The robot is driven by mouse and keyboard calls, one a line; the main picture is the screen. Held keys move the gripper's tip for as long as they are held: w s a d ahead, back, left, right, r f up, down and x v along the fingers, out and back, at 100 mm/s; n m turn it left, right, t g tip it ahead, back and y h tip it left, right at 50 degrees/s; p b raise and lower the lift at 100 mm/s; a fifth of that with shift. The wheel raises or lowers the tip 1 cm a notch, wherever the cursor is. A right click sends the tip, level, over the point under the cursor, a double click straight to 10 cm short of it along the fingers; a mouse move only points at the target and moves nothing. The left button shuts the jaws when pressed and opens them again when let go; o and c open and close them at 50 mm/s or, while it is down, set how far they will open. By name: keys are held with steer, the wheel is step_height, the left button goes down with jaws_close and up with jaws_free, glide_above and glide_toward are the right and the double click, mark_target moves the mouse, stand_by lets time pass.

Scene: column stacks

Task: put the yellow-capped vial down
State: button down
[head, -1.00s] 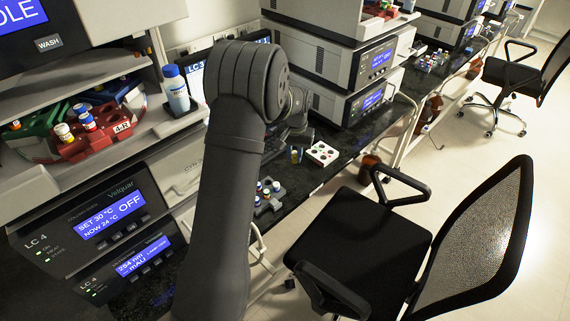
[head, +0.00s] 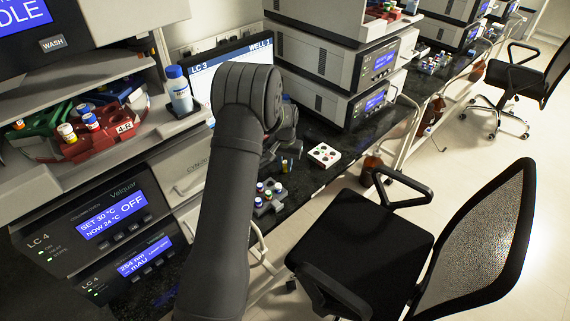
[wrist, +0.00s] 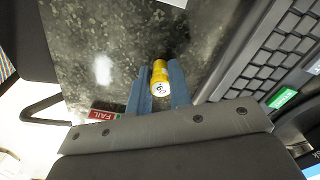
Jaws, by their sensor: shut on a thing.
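The yellow-capped vial (wrist: 160,77) is between the two blue fingers of my gripper (wrist: 158,88) in the wrist view, with its cap toward the camera. My gripper is shut on it. Dark speckled bench top (wrist: 120,45) lies beyond the vial; I cannot tell whether its base touches the bench. In the head view the gripper (head: 287,165) shows small beside my arm, with a bit of the yellow vial (head: 284,166) visible to the left of the white block.
A white block with round wells (head: 323,154) stands right of the gripper. A grey rack with several capped vials (head: 268,198) is nearer. In the wrist view a keyboard (wrist: 275,50) lies right and a red FAIL label (wrist: 104,115) shows below left. A black chair (head: 365,240) stands beside the bench.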

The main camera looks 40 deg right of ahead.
mark_target(285, 163)
steer(key=c, duration=1.3)
jaws_free()
steer(key=shift+f, duration=0.1)
step_height(285, 163, up, 12)
steer(key=shift+r, duration=0.15)
step_height(285, 163, down, 12)
steer(key=shift+r, duration=1.9)
steer(key=shift+f, duration=0.15)
